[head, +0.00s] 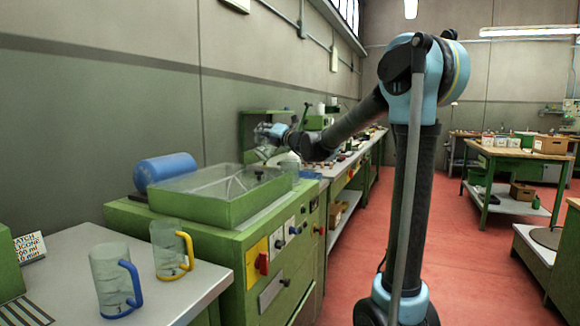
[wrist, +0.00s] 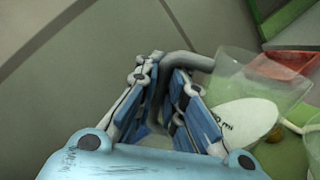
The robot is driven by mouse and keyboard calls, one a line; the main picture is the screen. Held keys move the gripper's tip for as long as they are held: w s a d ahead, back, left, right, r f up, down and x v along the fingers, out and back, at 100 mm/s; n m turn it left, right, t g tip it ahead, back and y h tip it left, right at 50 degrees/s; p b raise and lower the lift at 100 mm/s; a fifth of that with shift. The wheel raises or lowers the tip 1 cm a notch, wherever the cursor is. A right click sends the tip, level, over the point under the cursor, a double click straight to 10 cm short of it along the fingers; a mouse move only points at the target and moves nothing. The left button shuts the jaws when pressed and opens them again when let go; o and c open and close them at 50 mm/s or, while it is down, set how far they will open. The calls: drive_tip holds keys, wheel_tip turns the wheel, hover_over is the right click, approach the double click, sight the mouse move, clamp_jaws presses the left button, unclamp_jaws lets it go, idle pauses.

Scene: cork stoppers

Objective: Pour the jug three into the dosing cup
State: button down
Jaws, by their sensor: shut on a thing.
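My gripper (wrist: 170,95) is shut on the dark grey handle (wrist: 188,62) of a translucent jug (wrist: 240,78) in the wrist view. The jug is seen through, so its contents are unclear. In the head view my gripper (head: 275,131) is small and far off, above the far end of the green machine. A jug with a blue handle (head: 108,280) and a jug with a yellow handle (head: 167,248) stand upright on the grey bench at the left. I cannot tell for certain which vessel is the dosing cup; a pale translucent vessel (wrist: 312,148) shows at the wrist view's right edge.
The green machine (head: 262,222) has a clear-lidded tray on top and a blue cylinder (head: 166,171) behind it. A card about silicone (head: 30,247) stands at the left. A cluttered bench runs along the wall. Red floor (head: 480,270) is open at right.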

drive_tip(key=shift+w+d+m+t, duration=0.15)
drive_tip(key=shift+w+d+m, duration=0.15)
drive_tip(key=shift+m, duration=0.45)
drive_tip(key=shift+w+d+m+t, duration=0.2)
drive_tip(key=shift+d+m, duration=0.1)
drive_tip(key=shift+m, duration=0.45)
drive_tip(key=shift+w+d+f+m+t+h, duration=0.15)
drive_tip(key=shift+w+d+f+m+h, duration=0.1)
drive_tip(key=shift+f+m, duration=0.25)
drive_tip(key=shift+w+d+f+m+t+h, duration=0.15)
drive_tip(key=shift+w+d+f+m, duration=0.1)
drive_tip(key=shift+m, duration=0.35)
idle(0.6)
drive_tip(key=shift+w+d+f+m, duration=0.2)
drive_tip(key=shift+w+d+m, duration=0.8)
drive_tip(key=shift+d, duration=0.1)
